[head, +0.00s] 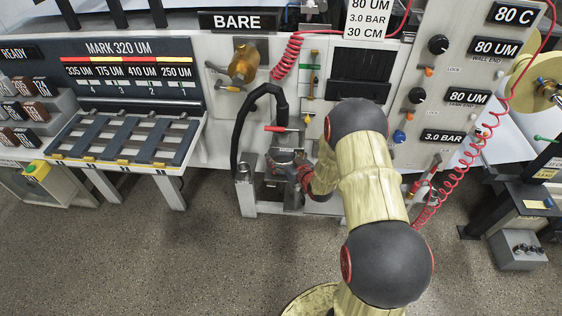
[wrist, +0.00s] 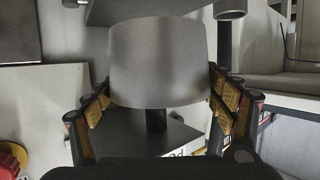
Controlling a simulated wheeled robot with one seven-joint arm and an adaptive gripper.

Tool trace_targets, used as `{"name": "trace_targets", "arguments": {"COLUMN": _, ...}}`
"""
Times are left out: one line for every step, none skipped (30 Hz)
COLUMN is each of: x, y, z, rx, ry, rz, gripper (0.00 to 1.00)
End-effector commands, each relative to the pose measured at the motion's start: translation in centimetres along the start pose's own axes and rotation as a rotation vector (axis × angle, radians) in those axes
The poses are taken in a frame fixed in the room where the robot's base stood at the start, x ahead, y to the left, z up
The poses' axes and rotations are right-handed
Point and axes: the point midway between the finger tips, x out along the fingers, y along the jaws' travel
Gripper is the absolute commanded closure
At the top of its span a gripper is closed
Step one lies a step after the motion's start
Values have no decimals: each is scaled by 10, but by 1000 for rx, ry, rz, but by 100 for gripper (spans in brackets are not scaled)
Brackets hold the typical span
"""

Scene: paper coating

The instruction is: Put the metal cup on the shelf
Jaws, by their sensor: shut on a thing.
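The metal cup (wrist: 157,60), a plain grey cylinder, fills the upper middle of the wrist view. My gripper (wrist: 158,84) has its yellow-padded fingers on both sides of the cup and is shut on it. The cup looks upright. In the head view my gripper (head: 297,172) is at the front of the machine, below the black hose, partly hidden by my arm. The cup is hard to make out there. In the wrist view a grey plate (wrist: 185,140) with a partly hidden label lies below the cup, with a dark post between. I cannot tell whether this plate is the shelf.
A thick black hose (head: 240,125) arches left of my gripper. A red-handled valve (head: 285,129) sits just above it. A red coiled hose (head: 462,170) hangs to the right. A slatted rack (head: 125,139) stands at the left. The floor (head: 150,255) in front is clear.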

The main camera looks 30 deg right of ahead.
Motion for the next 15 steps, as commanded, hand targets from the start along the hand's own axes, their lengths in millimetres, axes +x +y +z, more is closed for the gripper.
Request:
{"name": "trace_targets", "arguments": {"x": 6, "y": 0, "z": -2, "rx": -1, "ry": 2, "rz": -1, "gripper": 44}}
{"name": "trace_targets", "arguments": {"x": 8, "y": 0, "z": -2, "rx": -1, "ry": 2, "rz": 0, "gripper": 44}}
{"name": "trace_targets", "arguments": {"x": 9, "y": 0, "z": -3, "rx": 0, "ry": 1, "rz": 0, "gripper": 44}}
{"name": "trace_targets", "arguments": {"x": 10, "y": 0, "z": -3, "rx": 0, "ry": 1, "rz": 0, "gripper": 44}}
{"name": "trace_targets", "arguments": {"x": 11, "y": 0, "z": -2, "rx": 0, "ry": 0, "rz": 0, "gripper": 44}}
{"name": "trace_targets", "arguments": {"x": 12, "y": 0, "z": 1, "rx": 1, "ry": 0, "rz": 0, "gripper": 44}}
{"name": "trace_targets", "arguments": {"x": 13, "y": 0, "z": 4, "rx": 1, "ry": 0, "rz": 0, "gripper": 44}}
{"name": "trace_targets", "arguments": {"x": 14, "y": 0, "z": 7, "rx": 1, "ry": 0, "rz": 0, "gripper": 44}}
{"name": "trace_targets", "arguments": {"x": 15, "y": 0, "z": 12, "rx": 1, "ry": 0, "rz": 0, "gripper": 44}}
{"name": "trace_targets", "arguments": {"x": 17, "y": 0, "z": 17, "rx": 1, "ry": 0, "rz": 1, "gripper": 44}}
{"name": "trace_targets", "arguments": {"x": 18, "y": 0, "z": 21, "rx": 1, "ry": 0, "rz": 1, "gripper": 44}}
{"name": "trace_targets", "arguments": {"x": 19, "y": 0, "z": 27, "rx": 1, "ry": -1, "rz": 0, "gripper": 44}}
{"name": "trace_targets", "arguments": {"x": 20, "y": 0, "z": 30, "rx": 1, "ry": -1, "rz": 0, "gripper": 44}}
{"name": "trace_targets", "arguments": {"x": 21, "y": 0, "z": 31, "rx": 1, "ry": -1, "rz": 1, "gripper": 44}}
{"name": "trace_targets", "arguments": {"x": 21, "y": 0, "z": 32, "rx": 0, "ry": 0, "rz": 1, "gripper": 44}}
